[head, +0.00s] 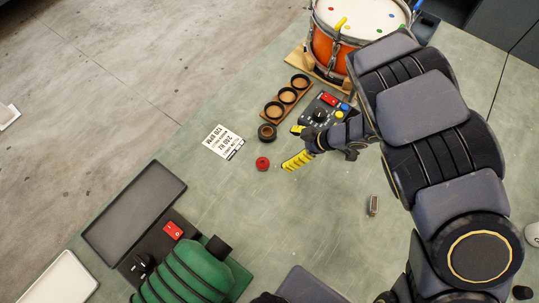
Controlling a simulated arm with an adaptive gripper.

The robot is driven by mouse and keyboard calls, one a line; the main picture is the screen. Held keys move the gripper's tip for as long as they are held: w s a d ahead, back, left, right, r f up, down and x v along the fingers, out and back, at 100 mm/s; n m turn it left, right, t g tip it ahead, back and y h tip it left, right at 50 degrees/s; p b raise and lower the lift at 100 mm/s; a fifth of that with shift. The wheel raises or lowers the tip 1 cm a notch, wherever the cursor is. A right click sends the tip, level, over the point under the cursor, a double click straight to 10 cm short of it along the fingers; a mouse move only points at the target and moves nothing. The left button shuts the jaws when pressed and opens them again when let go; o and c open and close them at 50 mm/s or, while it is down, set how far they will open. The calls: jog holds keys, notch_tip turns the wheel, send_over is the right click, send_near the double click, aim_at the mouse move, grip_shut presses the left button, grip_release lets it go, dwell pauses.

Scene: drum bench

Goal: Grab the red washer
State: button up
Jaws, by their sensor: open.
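The red washer (262,163) is a small, round, red piece lying on the green bench top (225,185) near the middle of the head view. My gripper (288,149) has yellow fingertips and is open. It is just to the right of the washer and apart from it. Nothing shows between the fingers. How high the fingertips are above the bench is hard to tell.
A dark ring (267,132) and a white printed card (224,142) lie near the washer. A wooden three-ring holder (287,97), a control box (325,108) and an orange drum (325,47) stand behind. A green machine (190,275) stands at the front left.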

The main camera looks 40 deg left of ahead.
aim_at(263, 163)
jog(key=shift+g, duration=0.6)
jog(key=s+a+f, duration=0.2)
jog(key=s, duration=0.1)
jog(key=shift+s, duration=0.1)
jog(key=shift+w+f+x, duration=0.1)
jog(key=shift+f+x, duration=0.05)
jog(key=shift+x, duration=1.25)
jog(key=shift+w+f+x, duration=0.1)
jog(key=shift+f+x, duration=0.05)
jog(key=shift+x, duration=1.25)
jog(key=shift+w+d+r, duration=0.1)
jog(key=shift+d, duration=0.15)
jog(key=c, duration=0.8)
jog(key=shift+o, duration=0.2)
